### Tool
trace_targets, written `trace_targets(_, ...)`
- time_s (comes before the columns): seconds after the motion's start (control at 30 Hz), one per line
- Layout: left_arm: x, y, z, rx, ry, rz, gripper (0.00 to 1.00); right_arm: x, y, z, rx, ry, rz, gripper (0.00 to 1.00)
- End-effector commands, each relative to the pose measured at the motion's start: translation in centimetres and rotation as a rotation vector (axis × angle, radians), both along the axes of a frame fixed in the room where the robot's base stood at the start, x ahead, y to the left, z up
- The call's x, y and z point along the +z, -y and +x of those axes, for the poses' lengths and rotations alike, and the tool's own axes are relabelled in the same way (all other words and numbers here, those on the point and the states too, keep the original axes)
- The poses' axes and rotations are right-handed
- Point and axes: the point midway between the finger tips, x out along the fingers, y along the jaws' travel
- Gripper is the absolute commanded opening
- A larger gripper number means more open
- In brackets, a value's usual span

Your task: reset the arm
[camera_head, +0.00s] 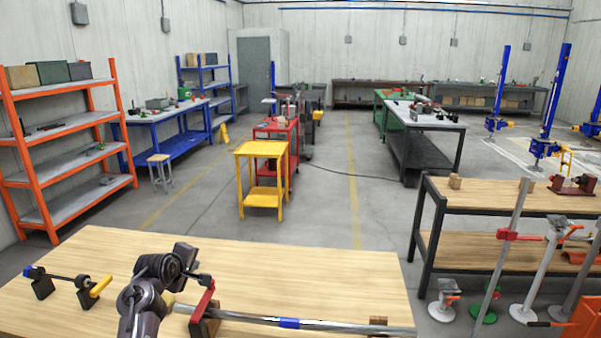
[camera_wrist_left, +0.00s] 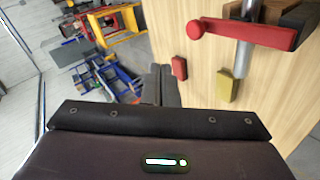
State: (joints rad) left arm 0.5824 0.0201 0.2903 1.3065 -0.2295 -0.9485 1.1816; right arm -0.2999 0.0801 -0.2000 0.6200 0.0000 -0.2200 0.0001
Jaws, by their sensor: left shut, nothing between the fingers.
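My left arm rises from the bottom edge of the head view over the wooden table (camera_head: 330,262). My left gripper (camera_head: 204,279) is above the table, close to a red lever (camera_head: 203,300) on a long metal screw rod (camera_head: 345,327). The red lever also shows in the left wrist view (camera_wrist_left: 245,36), to the right of the gripper's dark fingers (camera_wrist_left: 159,84). The fingers are shut with nothing between them, and no contact with the lever shows. My right gripper is not in view.
A small stand with a rod and yellow handle (camera_head: 100,286) is on the table's left. A blue band (camera_head: 289,323) marks the long rod. A yellow cart (camera_head: 262,148) stands beyond the table. Jacks (camera_head: 532,270) stand on the floor at right.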

Motion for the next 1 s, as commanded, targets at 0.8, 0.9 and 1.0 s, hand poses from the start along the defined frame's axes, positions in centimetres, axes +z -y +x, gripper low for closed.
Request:
trace_targets(0.8,-9.9,10.5,-36.6,-0.990,-0.485,0.817,0.00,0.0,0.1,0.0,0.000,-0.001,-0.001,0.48)
trace_targets(0.9,-9.4,11.3,-38.7,-1.061,-0.495,0.830,0.00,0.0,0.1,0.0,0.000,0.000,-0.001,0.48)
trace_targets(1.0,-9.0,11.9,-40.6,-1.124,-0.501,0.840,0.00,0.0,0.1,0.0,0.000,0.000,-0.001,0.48)
